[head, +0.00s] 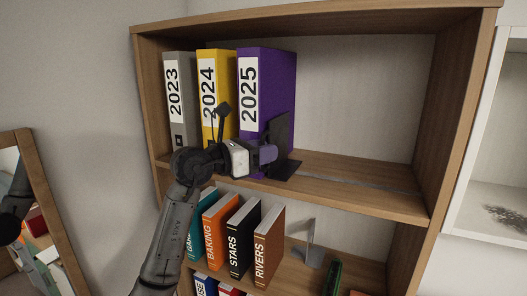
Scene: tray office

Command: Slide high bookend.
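The high bookend (283,135) is a black upright plate with a flat foot on the upper shelf. It stands just right of the purple 2025 binder (267,85), touching or nearly touching it. My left gripper (268,154) is at the lower part of the bookend, in front of the purple binder. Its fingertips overlap the plate in the picture, so whether they touch it or are shut cannot be told. The yellow 2024 binder (215,75) and grey 2023 binder (178,80) stand upright to the left. My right gripper is not in view.
The upper shelf (345,175) is clear right of the bookend, with a dark strip along it. Below, several upright books, such as RIVERS (268,245), stand left of a grey bookend (309,245). A framed mirror (45,225) is at left and a white shelf (500,200) at right.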

